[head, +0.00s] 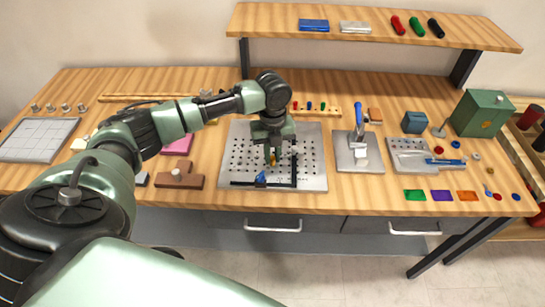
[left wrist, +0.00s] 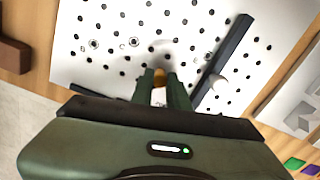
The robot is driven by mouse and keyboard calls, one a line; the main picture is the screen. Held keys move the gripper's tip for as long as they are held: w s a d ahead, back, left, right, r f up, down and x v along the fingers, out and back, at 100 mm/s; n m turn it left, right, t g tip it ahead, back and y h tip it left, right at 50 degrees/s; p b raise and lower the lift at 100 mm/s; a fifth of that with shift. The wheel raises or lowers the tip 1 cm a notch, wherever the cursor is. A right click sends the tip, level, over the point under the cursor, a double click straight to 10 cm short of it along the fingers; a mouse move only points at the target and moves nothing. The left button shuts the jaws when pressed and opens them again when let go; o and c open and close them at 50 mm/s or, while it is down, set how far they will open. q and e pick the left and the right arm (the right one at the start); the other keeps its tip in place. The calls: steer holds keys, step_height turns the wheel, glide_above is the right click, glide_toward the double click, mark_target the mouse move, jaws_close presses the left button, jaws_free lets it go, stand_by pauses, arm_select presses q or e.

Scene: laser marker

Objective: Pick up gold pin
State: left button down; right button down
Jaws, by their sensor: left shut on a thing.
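My left gripper (head: 271,160) is over the perforated metal plate (head: 309,176), pointing down, with its fingers closed on the gold pin (head: 273,157). In the left wrist view the tip of the gold pin (left wrist: 159,77) shows between the two fingers (left wrist: 162,85). The rest of the pin is hidden by the fingers. I cannot tell whether the pin is in a hole or just above the plate. The right gripper is not in view.
A black L-shaped bar (head: 295,170) and a blue piece (head: 261,178) sit at the plate's front. A wooden strip with coloured pegs (head: 322,107) lies behind it. A press-like tool (head: 359,150) stands to the right and a brown block (head: 179,178) to the left.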

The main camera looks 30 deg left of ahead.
mark_target(273, 158)
arm_select(q)
step_height(273, 158, up, 20)
steer(key=b, duration=0.2)
steer(key=shift+f, duration=0.15)
stand_by(0.4)
